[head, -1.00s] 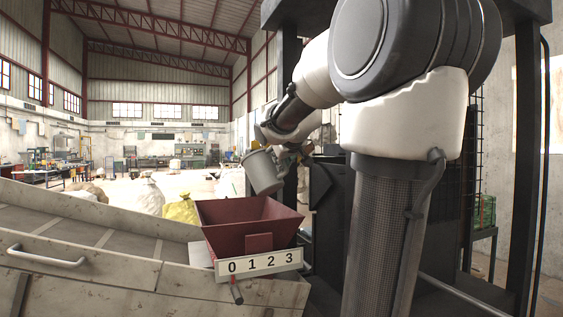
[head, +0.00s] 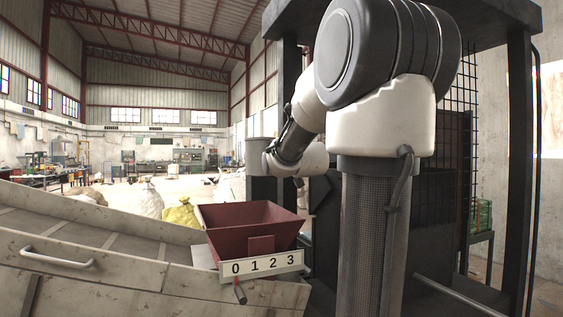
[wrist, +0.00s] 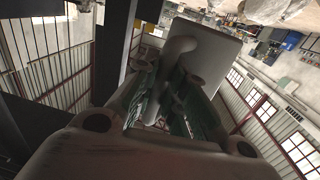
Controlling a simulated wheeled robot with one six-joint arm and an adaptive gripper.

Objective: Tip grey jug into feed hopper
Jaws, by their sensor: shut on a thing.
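The grey jug (head: 260,156) shows in the head view above and behind the dark red feed hopper (head: 248,243). It looks close to upright, with my wrist just to its right. In the wrist view my gripper (wrist: 168,92) is shut on the jug's handle, with green pads on both sides of it. The pale jug body (wrist: 218,50) lies beyond the fingers. In the head view my fingers are hidden by my wrist. The jug's contents cannot be seen. The part of the hopper's inside that shows looks empty.
A white plate marked 0 1 2 3 (head: 262,264) is on the hopper's front, with a small handle below. A sloped grey chute with a handle (head: 57,258) fills the lower left. Dark frame posts (head: 518,170) stand at right. Sacks (head: 181,214) lie behind the hopper.

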